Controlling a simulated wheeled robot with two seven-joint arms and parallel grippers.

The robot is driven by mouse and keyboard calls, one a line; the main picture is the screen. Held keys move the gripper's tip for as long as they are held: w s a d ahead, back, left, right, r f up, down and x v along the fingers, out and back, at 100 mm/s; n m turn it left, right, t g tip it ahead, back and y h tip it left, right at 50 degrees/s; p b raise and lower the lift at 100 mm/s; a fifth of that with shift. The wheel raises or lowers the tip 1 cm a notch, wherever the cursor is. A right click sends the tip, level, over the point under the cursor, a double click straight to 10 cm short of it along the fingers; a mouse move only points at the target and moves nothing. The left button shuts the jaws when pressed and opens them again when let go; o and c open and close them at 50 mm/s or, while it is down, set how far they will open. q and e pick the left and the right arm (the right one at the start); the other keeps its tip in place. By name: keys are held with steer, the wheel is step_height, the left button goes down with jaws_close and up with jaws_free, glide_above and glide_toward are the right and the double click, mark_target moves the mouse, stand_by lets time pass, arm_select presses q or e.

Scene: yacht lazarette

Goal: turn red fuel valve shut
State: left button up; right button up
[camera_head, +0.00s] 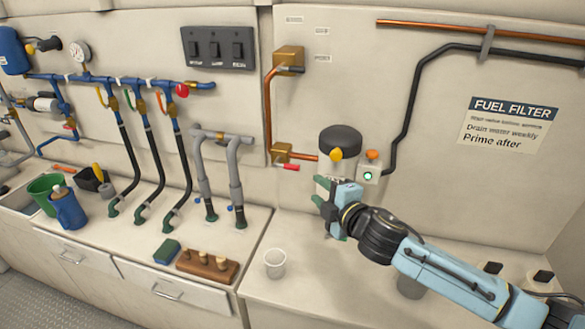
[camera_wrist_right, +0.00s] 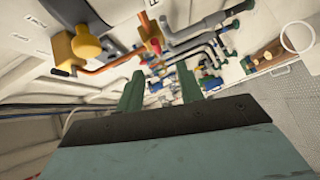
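The red fuel valve shows in the head view as a short red lever (camera_head: 290,167) on a brass valve body (camera_head: 282,153), where the copper pipe bends toward the filter. The lever points right and slightly down. My right gripper (camera_head: 325,207) is to the right of and below the lever, in front of the filter, apart from it. Its green fingers are spread with nothing between them. In the right wrist view the two fingers (camera_wrist_right: 160,90) are also apart, and a small red part (camera_wrist_right: 155,46) shows beyond them. My left gripper is out of view.
A white cup (camera_head: 275,263) and a wooden peg block (camera_head: 207,265) are on the counter. A red knob (camera_head: 182,91) is on the blue manifold.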

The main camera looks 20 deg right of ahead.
mark_target(295, 169)
steer(key=shift+n, duration=0.3)
steer(key=x, duration=0.9)
steer(key=p+x, duration=0.1)
steer(key=x, duration=0.3)
steer(key=shift+w+a+r, duration=0.1)
steer(key=shift+w+r, duration=0.15)
steer(key=shift+w, duration=0.15)
jaws_close()
